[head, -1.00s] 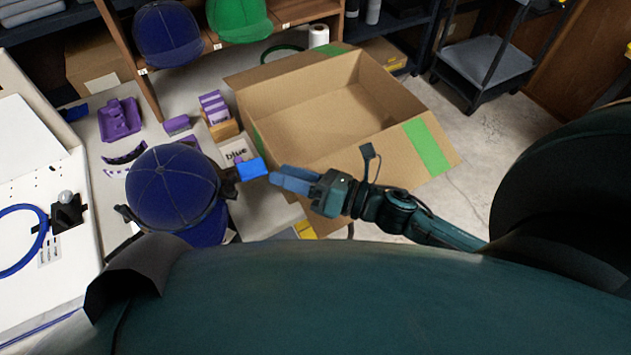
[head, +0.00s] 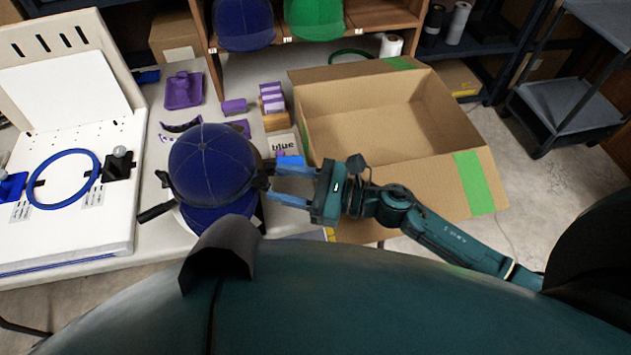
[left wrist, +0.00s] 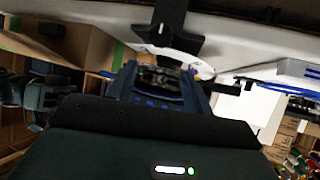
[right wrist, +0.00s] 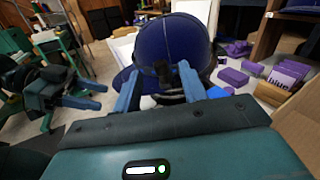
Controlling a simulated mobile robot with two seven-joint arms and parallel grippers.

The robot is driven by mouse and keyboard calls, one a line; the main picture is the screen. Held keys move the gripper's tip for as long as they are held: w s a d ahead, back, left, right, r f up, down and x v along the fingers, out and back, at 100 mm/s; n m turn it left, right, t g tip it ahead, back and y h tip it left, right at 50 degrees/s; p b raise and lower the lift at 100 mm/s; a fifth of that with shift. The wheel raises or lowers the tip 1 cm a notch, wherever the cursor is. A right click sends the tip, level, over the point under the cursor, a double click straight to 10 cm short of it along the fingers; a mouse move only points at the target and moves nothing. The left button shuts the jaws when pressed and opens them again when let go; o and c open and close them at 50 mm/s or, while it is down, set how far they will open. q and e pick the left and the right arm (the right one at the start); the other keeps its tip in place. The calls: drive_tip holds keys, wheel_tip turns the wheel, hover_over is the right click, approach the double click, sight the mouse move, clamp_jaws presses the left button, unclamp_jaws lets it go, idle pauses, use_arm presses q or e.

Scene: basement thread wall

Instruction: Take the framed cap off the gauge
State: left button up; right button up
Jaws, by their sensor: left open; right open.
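The dark blue cap (head: 210,160) sits crown up on the gauge, brim toward me. Dark frame parts and a black lever (head: 156,212) show at its sides; the gauge beneath is mostly hidden. My right gripper (head: 275,186) is open at the cap's right side. In the right wrist view its fingers (right wrist: 160,82) stand either side of a black tab (right wrist: 163,72) in front of the cap (right wrist: 172,45); I cannot tell if they touch it. My left gripper (left wrist: 160,72) shows in the left wrist view, open, with dark parts beyond its fingers.
An open cardboard box (head: 480,190) stands right of the cap. A white board with a blue hoop (head: 64,180) lies at left. A shelf (head: 335,28) holds more caps.

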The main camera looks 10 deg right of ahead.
sight(267, 178)
drive_tip(key=x, duration=0.4)
drive_tip(key=shift+d+p, duration=0.1)
drive_tip(key=shift+p, duration=0.25)
drive_tip(key=shift+w+a, duration=0.2)
drive_tip(key=shift+a, duration=0.25)
use_arm(q)
drive_tip(key=shift+a, duration=0.2)
use_arm(e)
drive_tip(key=shift+c, duration=0.5)
use_arm(q)
drive_tip(key=shift+d, duration=0.1)
use_arm(e)
clamp_jaws()
